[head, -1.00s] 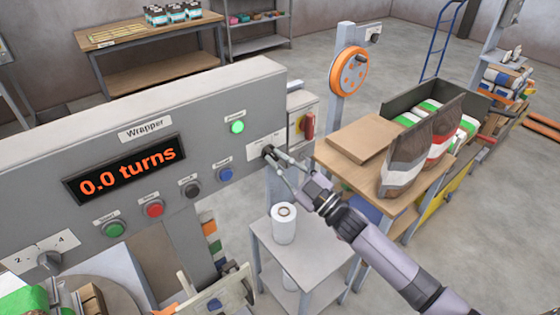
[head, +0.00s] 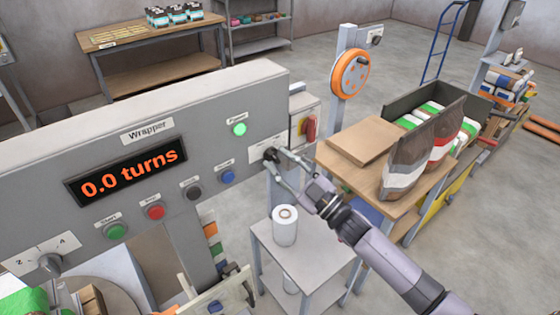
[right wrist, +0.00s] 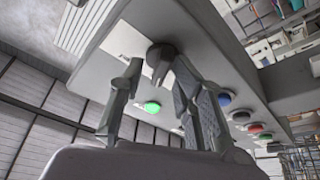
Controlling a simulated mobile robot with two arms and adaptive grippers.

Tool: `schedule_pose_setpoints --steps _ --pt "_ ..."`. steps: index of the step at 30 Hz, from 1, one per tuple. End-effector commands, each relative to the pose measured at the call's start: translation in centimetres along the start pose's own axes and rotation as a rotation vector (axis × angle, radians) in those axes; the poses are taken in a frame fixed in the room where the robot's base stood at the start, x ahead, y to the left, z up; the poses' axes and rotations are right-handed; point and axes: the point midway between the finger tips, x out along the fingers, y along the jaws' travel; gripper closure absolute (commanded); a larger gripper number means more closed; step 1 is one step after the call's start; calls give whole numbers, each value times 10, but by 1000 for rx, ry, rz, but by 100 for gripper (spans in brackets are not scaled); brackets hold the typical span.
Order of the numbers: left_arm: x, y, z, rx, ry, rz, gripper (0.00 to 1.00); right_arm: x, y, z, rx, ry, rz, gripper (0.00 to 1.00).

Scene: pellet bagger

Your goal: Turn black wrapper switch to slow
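The grey wrapper panel (head: 230,105) fills the left of the head view, with a display reading 0.0 turns. The black switch (head: 269,154) sits on a white label plate near its right end, partly hidden by my right gripper (head: 278,160). In the right wrist view the black switch (right wrist: 160,58) stands between the fingertips of my right gripper (right wrist: 157,66). The fingers are open on either side of it, with gaps visible. The label's writing is too small to read. My left gripper is not in view.
A green lamp (head: 239,129) is above and left of the switch; blue (head: 227,176), black (head: 193,192), red (head: 155,211) and green (head: 115,230) buttons line the panel. A red switch (head: 310,127) is just right. A small table (head: 310,262) stands below my gripper.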

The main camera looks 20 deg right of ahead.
Motion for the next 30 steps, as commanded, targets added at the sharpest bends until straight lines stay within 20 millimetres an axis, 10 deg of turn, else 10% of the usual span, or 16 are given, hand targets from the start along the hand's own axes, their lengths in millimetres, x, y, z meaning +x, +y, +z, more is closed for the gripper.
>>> schedule_pose_setpoints --steps 15,30 --pt "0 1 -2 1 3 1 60 -98 -1 2 1 -5 -3 69" --pt "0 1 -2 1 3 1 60 -113 0 1 -1 -1 -2 69"
